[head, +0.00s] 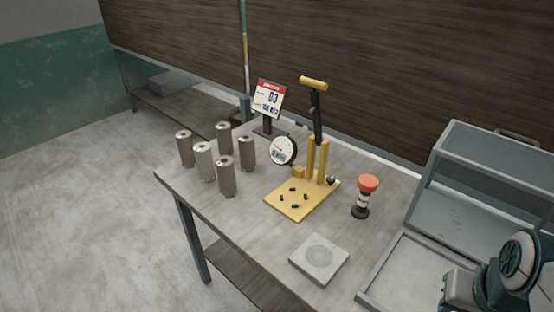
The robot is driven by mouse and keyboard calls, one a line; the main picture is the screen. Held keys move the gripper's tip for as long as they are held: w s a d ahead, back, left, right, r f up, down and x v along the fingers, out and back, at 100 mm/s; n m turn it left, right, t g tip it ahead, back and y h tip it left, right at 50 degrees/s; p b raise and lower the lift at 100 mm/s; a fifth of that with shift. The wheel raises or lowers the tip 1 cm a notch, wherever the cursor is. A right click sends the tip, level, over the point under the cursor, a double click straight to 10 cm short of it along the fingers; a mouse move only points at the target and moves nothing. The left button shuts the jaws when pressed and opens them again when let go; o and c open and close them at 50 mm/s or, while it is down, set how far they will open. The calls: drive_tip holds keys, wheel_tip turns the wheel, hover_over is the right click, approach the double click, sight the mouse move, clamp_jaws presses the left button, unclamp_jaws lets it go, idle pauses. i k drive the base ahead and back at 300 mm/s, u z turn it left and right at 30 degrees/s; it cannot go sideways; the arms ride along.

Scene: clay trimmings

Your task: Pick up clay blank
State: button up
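Several upright grey-brown cylinders that look like the clay blanks stand apart in a loose group at the left end of the table. The nearest cylinder (226,179) stands at the front of the group. Others are the front-left cylinder (204,163), the far-left cylinder (185,150), the back cylinder (223,137) and the right cylinder (248,154). Part of my arm shows at the lower right, well away from them. My gripper is outside the picture, so its state is hidden.
A yellow lever press (290,207) with a dial gauge (283,150) stands mid-table, right of the cylinders. A sign (269,98) is behind them. A red-topped stamp (367,186), a square grey plate (319,259) and a grey bin (478,165) are further right. The table's front-left corner is clear.

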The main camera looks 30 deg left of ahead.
sight(203, 150)
drive_tip(key=k, duration=0.45)
drive_tip(key=u, duration=2.7)
drive_tip(key=k, duration=0.8)
drive_tip(key=z, duration=0.95)
drive_tip(key=i, duration=1)
drive_tip(key=u, duration=0.7)
